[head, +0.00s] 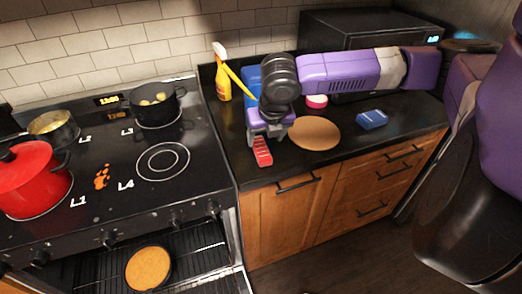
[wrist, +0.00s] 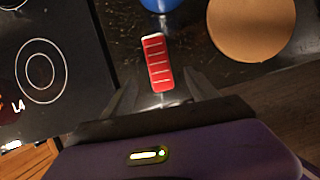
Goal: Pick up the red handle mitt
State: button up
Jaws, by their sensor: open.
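The red handle mitt (head: 262,151) lies on the dark counter just right of the stove. It is a narrow red strip with pale cross lines. In the wrist view the mitt (wrist: 158,63) lies lengthwise ahead of my gripper, its near end close to the space between the fingers. My gripper (head: 265,133) is above the counter at the mitt's far end in the head view. In the wrist view my gripper (wrist: 163,100) has its two fingers apart, one on each side of the mitt's near end, with nothing held.
A round wooden board (head: 314,133) lies right of the mitt, with a blue sponge-like block (head: 371,119) beyond. A yellow spray bottle (head: 222,75) stands behind. The stove (head: 115,205) is left, with a red pot (head: 30,180). The oven below is open, holding a pan (head: 148,268).

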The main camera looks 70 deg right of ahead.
aim_at(262, 149)
jog(key=p+x, duration=0.1)
jog(key=x, duration=0.6)
jog(key=shift+w+f, duration=0.1)
jog(key=shift+f, duration=0.1)
jog(key=shift+c, duration=0.5)
grip_shut()
